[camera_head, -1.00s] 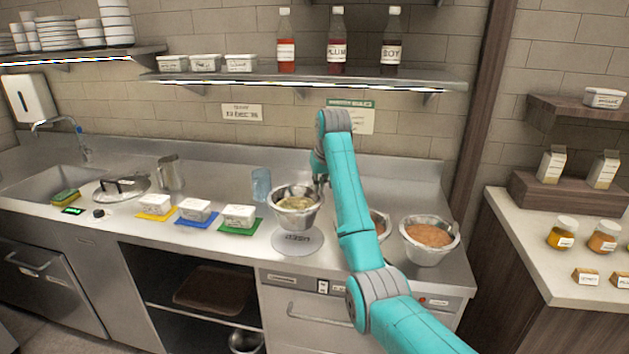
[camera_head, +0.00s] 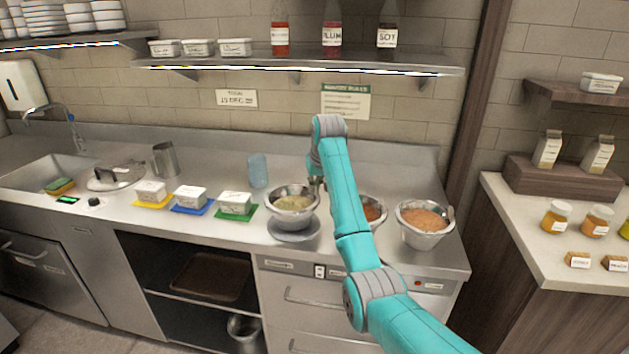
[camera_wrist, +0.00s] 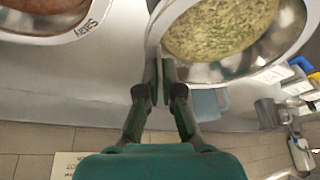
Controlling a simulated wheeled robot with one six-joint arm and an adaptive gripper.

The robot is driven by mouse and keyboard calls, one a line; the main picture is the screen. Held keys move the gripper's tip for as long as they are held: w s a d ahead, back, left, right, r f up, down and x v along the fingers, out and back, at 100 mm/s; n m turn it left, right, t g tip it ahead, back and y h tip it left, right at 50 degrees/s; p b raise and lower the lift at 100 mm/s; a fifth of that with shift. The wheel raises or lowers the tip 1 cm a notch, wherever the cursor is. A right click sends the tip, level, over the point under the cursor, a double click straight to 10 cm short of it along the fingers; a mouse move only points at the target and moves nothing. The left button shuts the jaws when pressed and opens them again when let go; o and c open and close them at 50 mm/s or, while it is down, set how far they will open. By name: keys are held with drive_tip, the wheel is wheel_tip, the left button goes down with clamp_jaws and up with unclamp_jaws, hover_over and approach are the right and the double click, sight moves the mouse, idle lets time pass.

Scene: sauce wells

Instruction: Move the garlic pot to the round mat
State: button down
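The garlic pot, taken to be the steel pot with pale green-yellow sauce (camera_head: 292,203), is upright over the round grey mat (camera_head: 311,234) on the counter. The mat's rim shows around the pot's base; I cannot tell whether the base touches it. My gripper (camera_head: 318,184) is at the pot's back right rim, partly hidden by my arm. In the wrist view my gripper (camera_wrist: 161,72) is closed on the rim of the same pot (camera_wrist: 224,71). The pot's label is not visible.
A pot of red-brown sauce (camera_head: 373,212) stands partly behind my arm, and a pot of orange-brown sauce (camera_head: 425,221) is farther right. A blue cup (camera_head: 258,170) stands behind. White tubs on coloured mats, the nearest on green (camera_head: 235,205), lie left.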

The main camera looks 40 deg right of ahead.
drive_tip(key=shift+f, duration=0.45)
idle(0.8)
drive_tip(key=c, duration=0.6)
unclamp_jaws()
drive_tip(key=shift+f, duration=0.15)
drive_tip(key=shift+r, duration=5.6)
